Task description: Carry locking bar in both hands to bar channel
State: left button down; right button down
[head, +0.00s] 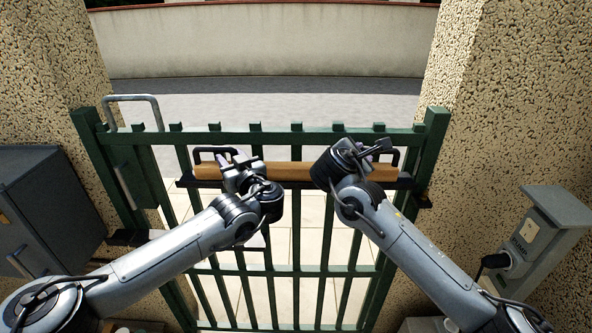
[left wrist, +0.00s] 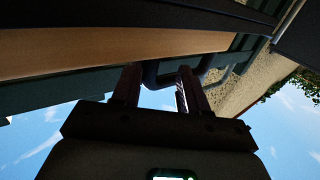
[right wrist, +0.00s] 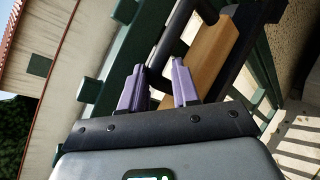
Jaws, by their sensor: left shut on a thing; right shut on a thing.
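The locking bar (head: 290,171) is a long wooden-coloured beam with dark loop handles, lying level across the upper part of the green gate in the head view. My left gripper (head: 236,156) is shut on its left handle, and that handle passes between the fingers in the left wrist view (left wrist: 160,78). My right gripper (head: 372,150) is shut on the right handle (right wrist: 172,45). A dark ledge, apparently the bar channel (head: 408,184), shows at the bar's ends. My arms hide parts of the bar. I cannot tell whether the bar rests in the channel or is just above it.
The green barred gate (head: 296,225) stands between two pebbled pillars (head: 510,100). A grey cabinet (head: 50,205) is at the left and a grey socket post (head: 535,240) at the right. A bent grey metal handle (head: 135,98) rises at the gate's left.

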pick_arm(q)
jog(key=shift+a+r, duration=0.1)
jog(key=shift+r, duration=0.15)
pick_arm(e)
jog(key=shift+d+r, duration=0.1)
jog(key=shift+r, duration=0.1)
